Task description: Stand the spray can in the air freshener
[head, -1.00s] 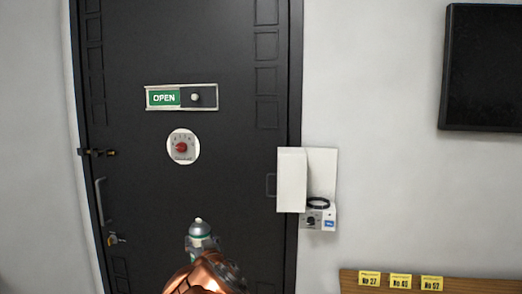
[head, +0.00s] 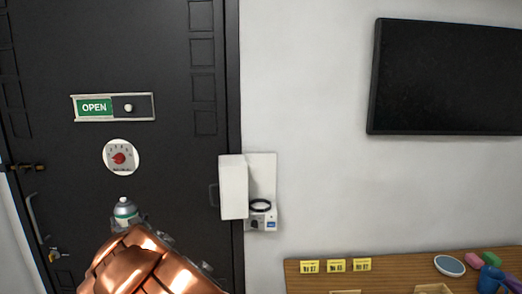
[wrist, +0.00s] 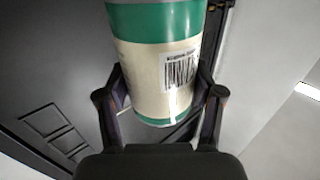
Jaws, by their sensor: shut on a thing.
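The spray can (wrist: 155,65) is cream and green with a barcode label. My gripper (wrist: 160,110) is shut on it, one finger on each side, in the wrist view. In the head view the can's grey and green top (head: 125,211) shows above my copper-coloured arm, which hides the rest; it looks about upright.
A black door (head: 160,60) with an OPEN sign (head: 113,107) and a red dial (head: 120,157) fills the left. A wooden table (head: 400,275) with yellow number tags (head: 336,265) stands at lower right. A dark screen (head: 445,78) hangs above it. The wall between is bare.

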